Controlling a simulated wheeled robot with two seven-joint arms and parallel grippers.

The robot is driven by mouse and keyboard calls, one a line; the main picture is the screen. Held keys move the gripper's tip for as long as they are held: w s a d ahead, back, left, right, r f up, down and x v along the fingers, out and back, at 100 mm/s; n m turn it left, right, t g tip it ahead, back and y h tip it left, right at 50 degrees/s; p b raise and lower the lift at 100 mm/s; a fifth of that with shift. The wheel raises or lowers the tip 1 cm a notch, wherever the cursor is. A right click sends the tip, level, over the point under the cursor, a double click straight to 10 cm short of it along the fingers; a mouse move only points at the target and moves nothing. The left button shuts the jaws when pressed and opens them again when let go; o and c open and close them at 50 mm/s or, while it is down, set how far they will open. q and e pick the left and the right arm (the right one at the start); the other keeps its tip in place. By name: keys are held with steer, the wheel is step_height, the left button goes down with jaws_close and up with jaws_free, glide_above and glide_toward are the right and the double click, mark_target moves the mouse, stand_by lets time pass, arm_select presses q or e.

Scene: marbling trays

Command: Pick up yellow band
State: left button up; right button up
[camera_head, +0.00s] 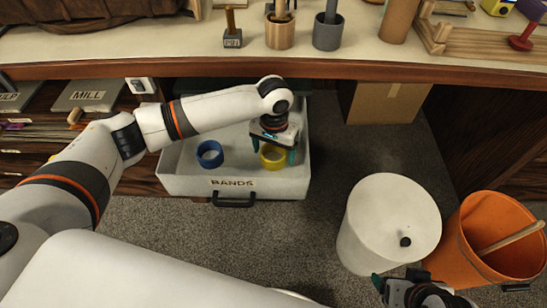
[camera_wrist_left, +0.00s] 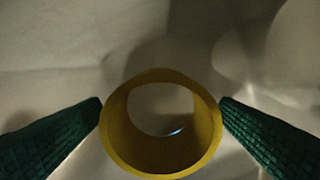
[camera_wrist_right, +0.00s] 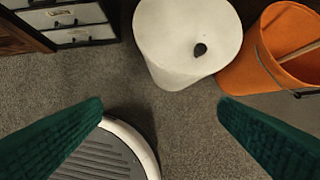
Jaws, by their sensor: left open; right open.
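The yellow band (camera_head: 272,157) is a short ring in the open white drawer labelled BANDS (camera_head: 178,182). My left gripper (camera_head: 274,149) is over it, pointing down, with its green fingers open on either side. In the left wrist view the yellow band (camera_wrist_left: 160,158) lies between the two fingertips of the left gripper (camera_wrist_left: 160,112), its round opening facing the camera. The fingertips look very close to its sides; I cannot tell whether they touch. A blue band (camera_head: 210,154) lies left of it in the drawer. My right gripper (camera_wrist_right: 160,108) is open and empty above the floor.
A white cylindrical bin (camera_head: 378,225) and an orange bucket (camera_head: 465,258) with a wooden handle in it stand at the right. The counter edge (camera_head: 330,68) runs above the drawer. A cardboard box (camera_head: 388,103) is under the counter.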

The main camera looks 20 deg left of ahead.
arm_select(q)
steer(key=shift+f, duration=0.2)
steer(key=c, duration=1)
